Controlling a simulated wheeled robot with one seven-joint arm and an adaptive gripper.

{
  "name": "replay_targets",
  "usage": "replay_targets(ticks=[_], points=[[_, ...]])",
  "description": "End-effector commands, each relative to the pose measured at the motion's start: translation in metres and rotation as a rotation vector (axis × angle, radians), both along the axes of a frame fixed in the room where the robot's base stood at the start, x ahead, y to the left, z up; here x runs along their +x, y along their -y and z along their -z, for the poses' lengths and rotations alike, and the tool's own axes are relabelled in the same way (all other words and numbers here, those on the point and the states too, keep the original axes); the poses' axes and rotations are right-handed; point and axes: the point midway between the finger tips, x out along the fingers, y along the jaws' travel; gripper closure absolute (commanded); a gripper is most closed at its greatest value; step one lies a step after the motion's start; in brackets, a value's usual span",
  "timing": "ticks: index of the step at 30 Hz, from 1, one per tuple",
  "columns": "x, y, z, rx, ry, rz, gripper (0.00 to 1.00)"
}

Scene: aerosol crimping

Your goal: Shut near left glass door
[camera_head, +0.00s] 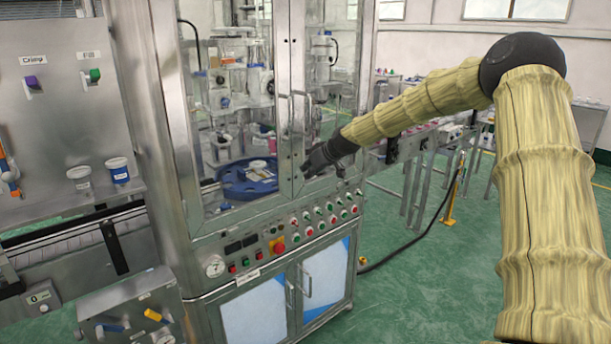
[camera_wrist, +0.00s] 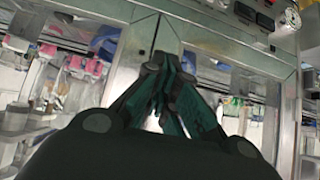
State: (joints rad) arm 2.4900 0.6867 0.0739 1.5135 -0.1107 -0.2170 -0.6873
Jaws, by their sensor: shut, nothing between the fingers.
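The near left glass door (camera_head: 282,62) is a metal-framed pane on the front of the tall steel cabinet. It looks closed or nearly closed beside the right glass door (camera_head: 298,60); any small gap is hard to tell. Upright handles stand on both sides of the seam. My gripper (camera_head: 306,172) is shut and empty, close to the lower part of the doors near the seam. In the wrist view, my gripper (camera_wrist: 172,66) points at the door frames, with the left door (camera_wrist: 230,75) on the right of the tilted picture. Contact cannot be told.
Behind the glass is a blue round turntable (camera_head: 247,180) with machine parts. Below the doors is a control panel (camera_head: 276,247) with buttons and a gauge. White cups (camera_head: 118,170) stand at left by a conveyor. Green floor (camera_head: 400,285) is open at right.

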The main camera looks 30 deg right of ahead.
Motion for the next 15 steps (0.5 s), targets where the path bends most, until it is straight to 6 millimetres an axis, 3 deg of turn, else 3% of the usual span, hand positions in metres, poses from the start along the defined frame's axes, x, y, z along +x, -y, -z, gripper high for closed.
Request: replay_targets(ticks=[15], points=[[-0.037,0.006,-0.033,0.0,0.0,0.0,1.0]])
